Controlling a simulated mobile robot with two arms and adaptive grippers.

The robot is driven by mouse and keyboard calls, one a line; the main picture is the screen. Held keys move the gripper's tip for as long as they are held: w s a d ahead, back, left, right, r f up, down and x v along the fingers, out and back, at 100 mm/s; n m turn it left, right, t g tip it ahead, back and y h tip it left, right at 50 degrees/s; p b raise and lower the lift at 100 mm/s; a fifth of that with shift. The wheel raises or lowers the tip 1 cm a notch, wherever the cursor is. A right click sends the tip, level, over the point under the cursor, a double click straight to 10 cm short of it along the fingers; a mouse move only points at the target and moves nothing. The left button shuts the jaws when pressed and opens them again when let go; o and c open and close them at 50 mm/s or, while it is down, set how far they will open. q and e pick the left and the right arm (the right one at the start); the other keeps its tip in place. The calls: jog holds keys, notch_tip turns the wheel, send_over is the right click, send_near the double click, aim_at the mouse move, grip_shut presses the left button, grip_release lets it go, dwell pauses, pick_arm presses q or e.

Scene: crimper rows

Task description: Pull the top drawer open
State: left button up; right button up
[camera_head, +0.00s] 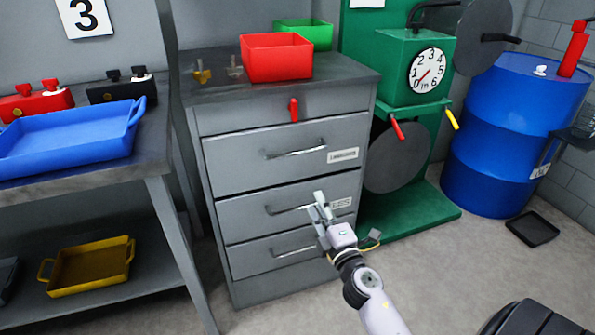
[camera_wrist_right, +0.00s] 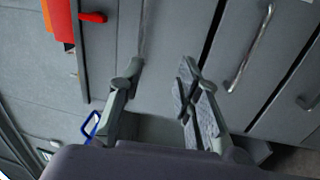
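The grey drawer cabinet (camera_head: 215,210) stands in the middle of the head view. Its uppermost front panel (camera_head: 245,115) carries a red pull (camera_head: 293,110), which also shows in the right wrist view (camera_wrist_right: 93,17). Below are drawers with metal bar handles; the upper bar handle (camera_head: 295,152) sits beside a white label. All fronts look shut. My right gripper (camera_head: 320,207) appears in front of the lower drawers in the head view. In the right wrist view its fingers (camera_wrist_right: 158,85) are apart with nothing between them. A bar handle (camera_wrist_right: 250,48) lies right of the fingers. My left gripper is out of view.
A red bin (camera_head: 276,58) and a green bin (camera_head: 318,35) stand on the cabinet top. A bench with a blue tray (camera_head: 65,142) is on the left. A green machine (camera_head: 395,75) and a blue drum (camera_head: 515,105) are on the right.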

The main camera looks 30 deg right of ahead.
notch_tip(320, 180, up, 3)
jog(key=p, duration=0.1)
send_near(297, 151)
jog(key=w, duration=0.2)
jog(key=shift+n+t, duration=0.3)
jog(key=shift+n, duration=0.1)
jog(key=x, duration=0.5)
jog(key=f+x, duration=0.1)
jog(key=x, duration=0.2)
jog(key=shift+d, duration=0.4)
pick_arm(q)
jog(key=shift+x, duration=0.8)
pick_arm(e)
jog(key=shift+w, duration=0.1)
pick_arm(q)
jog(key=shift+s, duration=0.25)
pick_arm(e)
jog(key=shift+r, duration=0.1)
jog(key=shift+c, duration=0.3)
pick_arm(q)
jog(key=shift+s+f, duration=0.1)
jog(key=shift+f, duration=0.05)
pick_arm(e)
grip_shut()
